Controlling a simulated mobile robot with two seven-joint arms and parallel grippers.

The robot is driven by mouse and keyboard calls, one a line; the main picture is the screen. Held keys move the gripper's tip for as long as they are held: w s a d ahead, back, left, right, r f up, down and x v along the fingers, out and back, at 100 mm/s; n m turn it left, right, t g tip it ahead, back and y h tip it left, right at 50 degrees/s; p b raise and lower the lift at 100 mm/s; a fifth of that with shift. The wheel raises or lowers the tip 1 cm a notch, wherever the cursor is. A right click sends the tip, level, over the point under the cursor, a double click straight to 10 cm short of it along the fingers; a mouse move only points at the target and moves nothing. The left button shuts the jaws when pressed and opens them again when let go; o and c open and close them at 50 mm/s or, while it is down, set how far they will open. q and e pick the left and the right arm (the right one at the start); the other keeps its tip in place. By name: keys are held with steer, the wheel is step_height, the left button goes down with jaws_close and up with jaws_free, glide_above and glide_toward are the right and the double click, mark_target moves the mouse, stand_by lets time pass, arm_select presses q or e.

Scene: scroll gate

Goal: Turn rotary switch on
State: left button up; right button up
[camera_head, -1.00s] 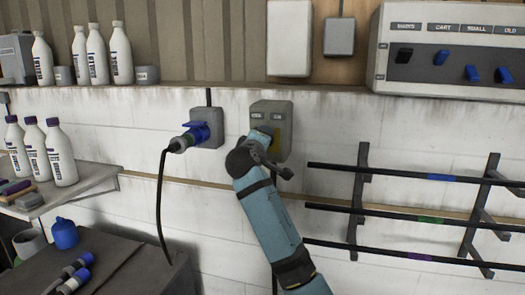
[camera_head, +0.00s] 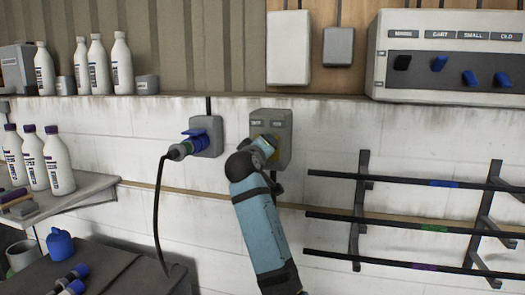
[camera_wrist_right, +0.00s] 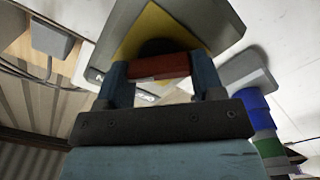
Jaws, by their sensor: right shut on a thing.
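The rotary switch is on a grey box (camera_head: 284,125) with a yellow plate on the white wall, in the middle of the head view. In the right wrist view its red knob (camera_wrist_right: 163,66) sits on the yellow plate (camera_wrist_right: 158,28). My right gripper (camera_wrist_right: 161,72) has one blue finger on each side of the knob and is shut on it. In the head view my right gripper (camera_head: 264,146) covers the knob and the lower left of the box. My left gripper is out of view.
A grey socket (camera_head: 207,136) with a blue cover and a plugged-in black cable (camera_head: 158,215) is just left of the switch. Rods on a wall rack (camera_head: 357,215) are to the right. White bottles (camera_head: 97,65) stand on a ledge; a control panel (camera_head: 450,55) is upper right.

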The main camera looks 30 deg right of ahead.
steer(key=o, duration=0.9)
steer(key=shift+a, duration=0.1)
steer(key=shift+b+v, duration=1.25)
steer(key=shift+v, duration=5.65)
